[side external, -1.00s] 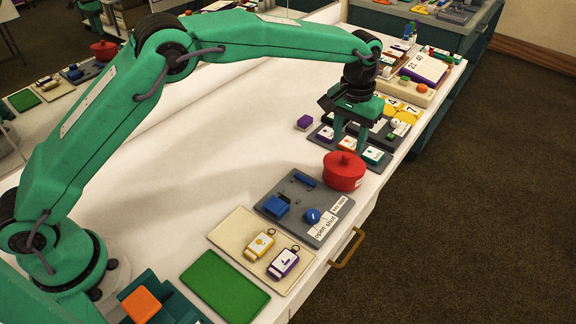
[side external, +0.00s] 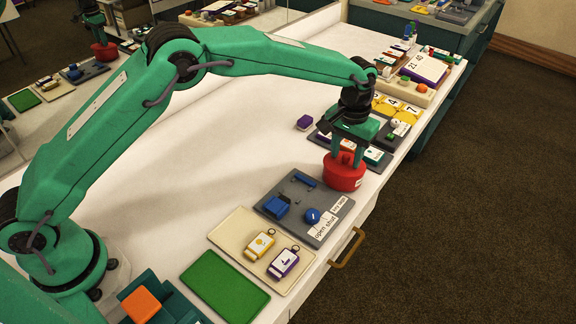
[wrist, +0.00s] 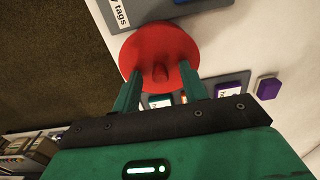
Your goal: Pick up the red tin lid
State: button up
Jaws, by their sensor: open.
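The red tin (side external: 343,179) stands near the table's right edge, its red lid (side external: 348,162) on top with a small knob. In the wrist view the round red lid (wrist: 160,48) fills the upper middle, its knob (wrist: 160,73) facing the camera. My gripper (side external: 347,160) is directly above the lid, pointing down, with its fingertips at about lid height. In the wrist view my gripper (wrist: 163,78) is open, one finger on each side of the knob and apart from it. Whether the fingertips touch the lid's top I cannot tell.
A grey board (side external: 333,233) with blue parts and an "open shut" label lies in front of the tin. Grey tiles with small cards (side external: 377,156) lie just behind it. A purple block (side external: 304,122) is to the left. The white table (side external: 210,160) is clear on the left.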

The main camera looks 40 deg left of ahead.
grip_shut()
jog(key=shift+r, duration=0.2)
dwell(0.3)
jog(key=shift+r, duration=0.55)
notch_tip(320, 180, up, 3)
jog(key=shift+s+d, duration=0.1)
jog(key=s+d+r, duration=0.6)
jog(key=s, duration=0.3)
jog(key=shift+s+d+r, duration=0.2)
jog(key=shift+d+r, duration=0.05)
jog(key=shift+d, duration=0.05)
jog(key=t, duration=0.2)
send_over(344, 158)
jog(key=shift+h, duration=0.4)
notch_tip(344, 158, down, 6)
jog(key=shift+f, duration=0.2)
